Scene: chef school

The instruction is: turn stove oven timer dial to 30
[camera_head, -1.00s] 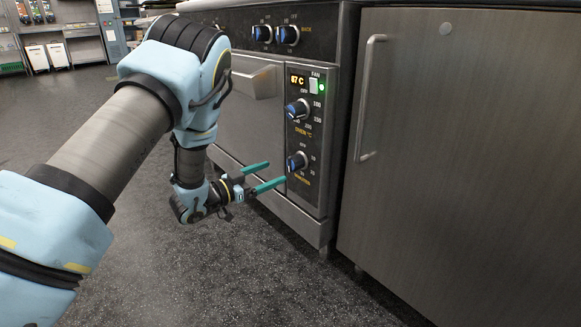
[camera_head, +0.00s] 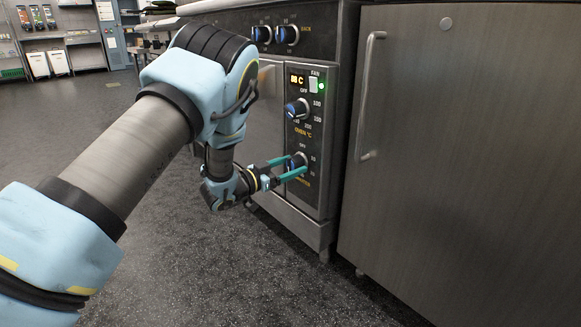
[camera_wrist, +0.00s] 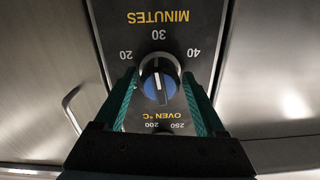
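The timer dial (camera_head: 297,158) is the lowest knob on the oven's control panel (camera_head: 314,125). In the wrist view, upside down, the dial (camera_wrist: 158,82) is black with a blue face and a white line along it. The marks 20, 30 and 40 and the word MINUTES show around its upper side there. I cannot tell which way the line points; no OFF mark is visible in that view. My gripper (camera_head: 296,166) is at the dial, its teal fingers apart. In the wrist view my gripper (camera_wrist: 159,76) has one finger on each side of the dial, with small gaps visible.
The oven temperature dial (camera_head: 298,109) is just above, below a lit display (camera_head: 297,79) and a green light. Two more knobs sit higher. A steel cabinet door (camera_head: 460,150) with a long handle (camera_head: 369,95) stands to the right. The floor (camera_head: 240,270) in front is clear.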

